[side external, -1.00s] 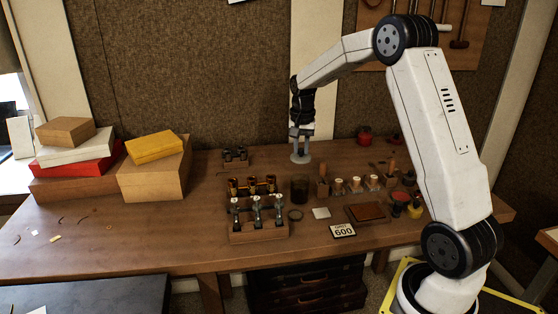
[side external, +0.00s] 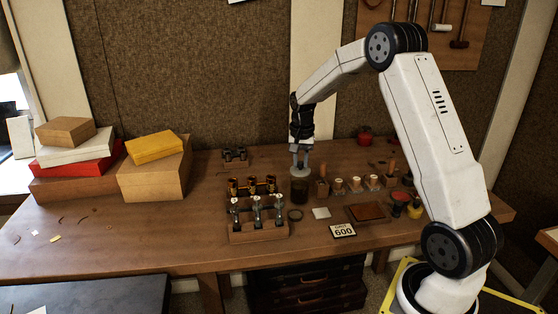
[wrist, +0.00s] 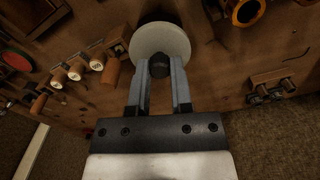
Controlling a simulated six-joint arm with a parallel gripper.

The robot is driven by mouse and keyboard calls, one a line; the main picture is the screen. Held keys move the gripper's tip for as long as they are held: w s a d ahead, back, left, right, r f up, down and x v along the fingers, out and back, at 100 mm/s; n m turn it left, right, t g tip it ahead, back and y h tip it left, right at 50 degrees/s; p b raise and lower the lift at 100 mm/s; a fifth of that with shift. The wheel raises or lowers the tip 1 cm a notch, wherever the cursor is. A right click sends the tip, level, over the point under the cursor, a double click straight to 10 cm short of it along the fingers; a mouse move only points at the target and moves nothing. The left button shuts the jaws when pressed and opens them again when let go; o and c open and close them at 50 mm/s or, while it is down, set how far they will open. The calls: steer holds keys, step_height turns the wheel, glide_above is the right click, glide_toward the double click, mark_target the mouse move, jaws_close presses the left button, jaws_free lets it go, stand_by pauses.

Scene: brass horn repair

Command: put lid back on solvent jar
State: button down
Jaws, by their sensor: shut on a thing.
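The lid (side external: 301,175) is a pale grey disc; its dark knob (wrist: 159,65) shows in the wrist view. My gripper (side external: 300,163) is shut on the knob, and the lid hangs roughly level below the fingers. The solvent jar (side external: 299,192) is a dark, see-through cylinder standing on the bench. In the side view the lid is just above and behind the jar's rim in the picture; I cannot tell whether they touch. In the wrist view the lid (wrist: 160,38) hides most or all of the jar.
Racks of brass parts (side external: 258,222) stand left and in front of the jar. A dark ring (side external: 295,214) lies in front.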

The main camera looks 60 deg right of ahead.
steer(key=shift+f, duration=1.05)
steer(key=shift+f, duration=0.15)
stand_by(1.6)
jaws_free()
stand_by(0.6)
steer(key=shift+r, duration=3.5)
